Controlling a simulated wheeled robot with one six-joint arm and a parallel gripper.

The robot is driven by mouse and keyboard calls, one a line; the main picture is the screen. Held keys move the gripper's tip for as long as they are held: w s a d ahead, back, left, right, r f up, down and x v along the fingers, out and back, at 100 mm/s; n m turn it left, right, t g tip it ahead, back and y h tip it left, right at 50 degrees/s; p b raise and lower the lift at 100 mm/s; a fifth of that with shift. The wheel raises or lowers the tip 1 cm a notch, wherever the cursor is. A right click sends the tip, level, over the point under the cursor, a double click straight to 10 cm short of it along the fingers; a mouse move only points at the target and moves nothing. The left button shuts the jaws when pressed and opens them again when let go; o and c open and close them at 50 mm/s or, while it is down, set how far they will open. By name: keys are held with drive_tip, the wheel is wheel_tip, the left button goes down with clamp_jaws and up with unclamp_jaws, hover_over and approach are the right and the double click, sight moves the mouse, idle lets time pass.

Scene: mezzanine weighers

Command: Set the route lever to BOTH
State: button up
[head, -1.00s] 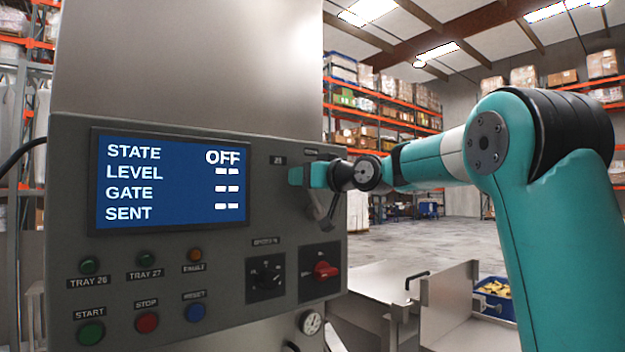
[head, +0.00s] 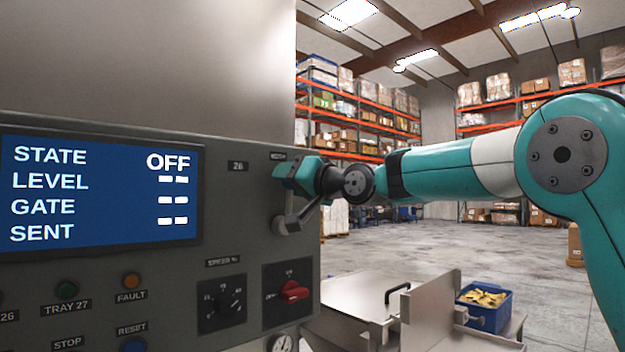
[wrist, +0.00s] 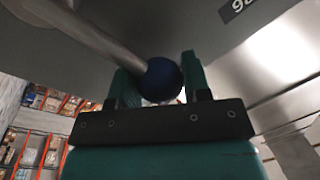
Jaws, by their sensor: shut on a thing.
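The route lever (head: 300,213) is a grey metal handle on a round pivot at the right side of the grey control panel (head: 120,272). Its rod slants up and right from the pivot toward my gripper (head: 296,172). In the wrist view the rod (wrist: 92,32) runs from the upper left to a dark blue ball knob (wrist: 162,79). My gripper (wrist: 160,80) is shut on this knob, with one green finger on each side. I cannot read the lever's position marks.
The screen (head: 98,190) reads STATE OFF, with dashes for LEVEL, GATE and SENT. A speed dial (head: 222,303) and a red rotary switch (head: 291,291) sit below the lever. Open floor lies beyond.

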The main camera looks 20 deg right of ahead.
idle(0.4)
drive_tip(key=o, duration=1.3)
drive_tip(key=shift+d, duration=0.1)
drive_tip(key=shift+b+v, duration=3.55)
drive_tip(key=shift+v, duration=5.15)
